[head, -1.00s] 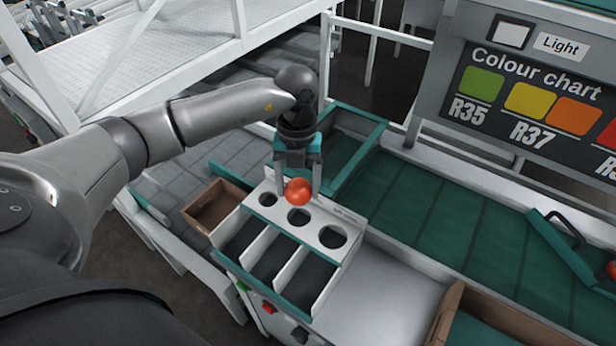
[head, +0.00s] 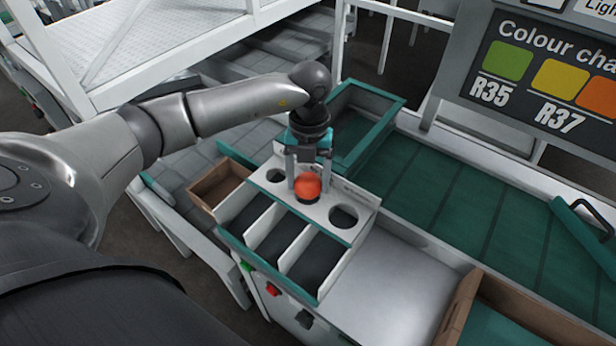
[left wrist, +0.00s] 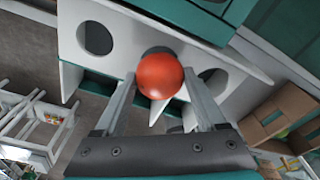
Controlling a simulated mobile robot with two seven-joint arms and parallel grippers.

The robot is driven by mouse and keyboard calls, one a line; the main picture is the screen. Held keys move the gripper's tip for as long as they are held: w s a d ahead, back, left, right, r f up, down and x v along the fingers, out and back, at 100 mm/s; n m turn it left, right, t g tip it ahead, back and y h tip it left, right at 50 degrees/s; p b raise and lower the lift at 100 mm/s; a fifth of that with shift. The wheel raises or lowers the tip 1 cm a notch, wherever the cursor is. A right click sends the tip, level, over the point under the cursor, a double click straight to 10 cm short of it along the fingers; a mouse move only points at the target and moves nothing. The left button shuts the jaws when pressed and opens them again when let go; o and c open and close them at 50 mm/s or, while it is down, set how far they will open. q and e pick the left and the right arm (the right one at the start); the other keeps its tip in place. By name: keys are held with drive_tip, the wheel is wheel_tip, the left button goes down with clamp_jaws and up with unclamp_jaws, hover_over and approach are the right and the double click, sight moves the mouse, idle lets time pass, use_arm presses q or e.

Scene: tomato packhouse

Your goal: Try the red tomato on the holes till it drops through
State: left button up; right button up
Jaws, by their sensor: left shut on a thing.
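The red tomato (head: 307,186) is between the fingers of my left gripper (head: 308,184), which is shut on it. It is at the middle hole of the white sizing board (head: 360,199) and covers most of that hole. Whether it touches the rim I cannot tell. The smaller hole (head: 276,176) is to the left and the largest hole (head: 343,216) to the right; both are empty. In the left wrist view the tomato (left wrist: 160,76) hides part of the middle hole, with the large hole (left wrist: 97,38) at left. My right gripper is out of view.
Three dark compartments with white dividers (head: 268,222) slope down in front of the holes. A cardboard box (head: 217,188) stands left of the board, another (head: 462,304) at lower right. A green-rimmed tray (head: 385,100) is behind. A green belt (head: 450,190) runs right.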

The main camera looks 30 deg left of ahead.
sight(308, 178)
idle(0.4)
use_arm(q)
drive_tip(key=o, duration=0.9)
drive_tip(key=shift+c, duration=0.2)
idle(0.8)
wheel_tip(308, 178, up, 7)
drive_tip(key=p, duration=0.6)
idle(0.4)
